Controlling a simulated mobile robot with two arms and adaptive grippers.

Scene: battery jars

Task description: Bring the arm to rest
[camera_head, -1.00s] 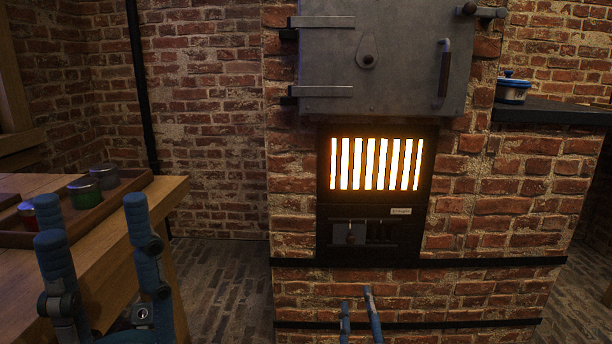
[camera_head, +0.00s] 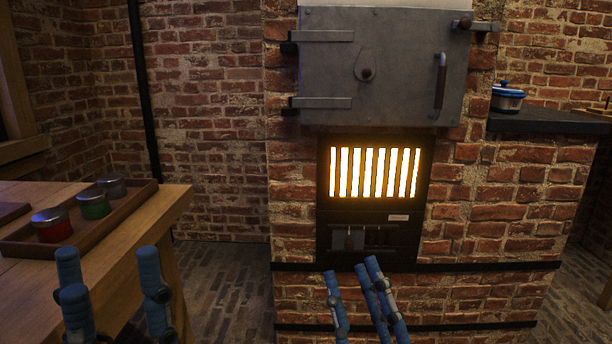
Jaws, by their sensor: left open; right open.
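My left gripper (camera_head: 112,278) is at the lower left in the head view, in front of the wooden table's near edge. Its blue fingers are spread and nothing is between them. My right gripper (camera_head: 349,270) is at the bottom middle, in front of the brick stove. Its blue fingers are apart and empty. A red jar (camera_head: 51,226), a green jar (camera_head: 94,205) and a grey jar (camera_head: 112,188), all with metal lids, stand in a wooden tray (camera_head: 140,196) on the table. Neither gripper touches a jar.
The wooden table (camera_head: 150,215) fills the left side. The brick stove (camera_head: 470,215) has a grey metal door (camera_head: 410,70) and a glowing grate (camera_head: 375,172). A blue and white pot (camera_head: 507,98) sits on a dark shelf at right. Brick floor (camera_head: 215,280) shows between table and stove.

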